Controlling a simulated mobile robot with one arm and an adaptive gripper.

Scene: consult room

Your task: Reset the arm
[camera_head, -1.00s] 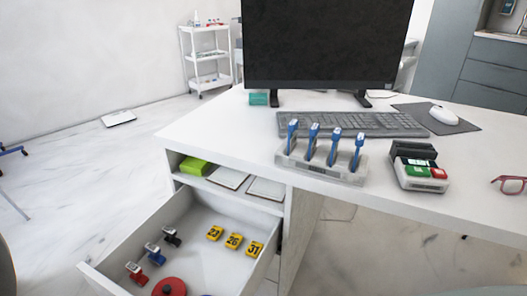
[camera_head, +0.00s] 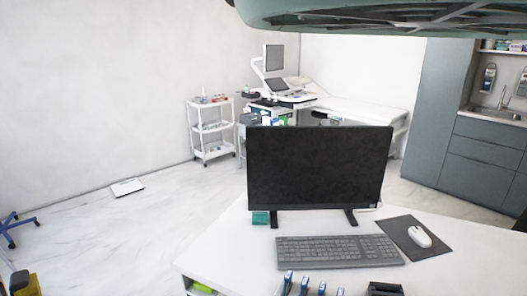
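My arm and gripper do not show clearly in the head view. The desk (camera_head: 236,238) stands at the bottom centre, with a black monitor (camera_head: 318,168), a grey keyboard (camera_head: 338,252) and a white mouse (camera_head: 420,237) on a dark mouse pad (camera_head: 400,230). The tops of several blue-handled tools (camera_head: 304,287) and a dark block (camera_head: 384,288) show at the bottom edge. The drawer seen earlier is out of the frame.
A large grey-green object (camera_head: 370,14) crosses the top edge; I cannot tell what it is. A white trolley (camera_head: 212,130), an examination bed (camera_head: 360,108) and grey cabinets (camera_head: 490,150) stand behind. A scale (camera_head: 127,187) lies on open floor at left.

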